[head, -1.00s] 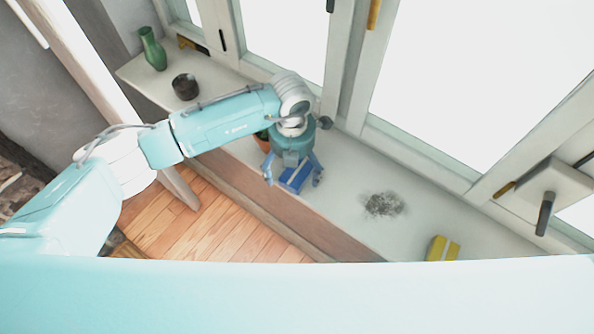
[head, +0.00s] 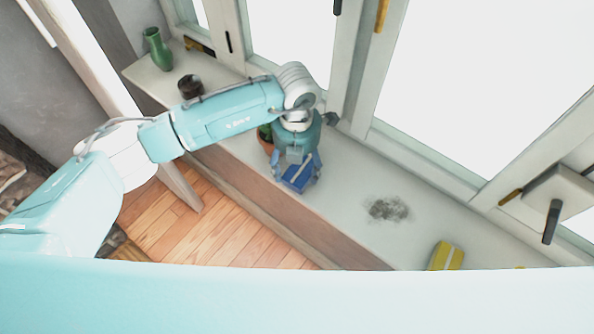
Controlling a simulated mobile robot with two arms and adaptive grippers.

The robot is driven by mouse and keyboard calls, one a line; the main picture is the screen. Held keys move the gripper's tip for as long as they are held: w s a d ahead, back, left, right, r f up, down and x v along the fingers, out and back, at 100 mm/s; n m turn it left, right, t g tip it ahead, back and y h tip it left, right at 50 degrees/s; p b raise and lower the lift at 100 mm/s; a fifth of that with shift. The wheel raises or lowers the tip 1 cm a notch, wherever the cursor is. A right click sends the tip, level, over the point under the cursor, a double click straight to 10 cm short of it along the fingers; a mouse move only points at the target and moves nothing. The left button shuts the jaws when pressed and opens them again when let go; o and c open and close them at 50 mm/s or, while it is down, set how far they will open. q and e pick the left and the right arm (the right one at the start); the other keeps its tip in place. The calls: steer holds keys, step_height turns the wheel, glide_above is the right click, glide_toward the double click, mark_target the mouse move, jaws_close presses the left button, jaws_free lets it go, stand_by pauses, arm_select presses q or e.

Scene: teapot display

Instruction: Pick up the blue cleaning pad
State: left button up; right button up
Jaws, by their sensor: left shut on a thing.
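The blue cleaning pad (head: 297,178) is at the windowsill, between the fingers of my left gripper (head: 298,179). It is a small blue block with a pale stripe. My left gripper points down and is shut on the pad, one finger on each side. I cannot tell whether the pad is touching the sill (head: 345,212) or just above it. My right gripper is not in view.
A plant pot (head: 265,145) is partly hidden behind my left gripper. A dark smudge (head: 387,208) and a yellow block (head: 446,256) are further right on the sill. A dark bowl (head: 190,86) and green vase (head: 157,48) stand at the left. Window frames border the back.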

mark_target(297, 167)
arm_select(q)
step_height(297, 167, up, 18)
steer(key=b, duration=0.4)
steer(key=shift+f, duration=0.1)
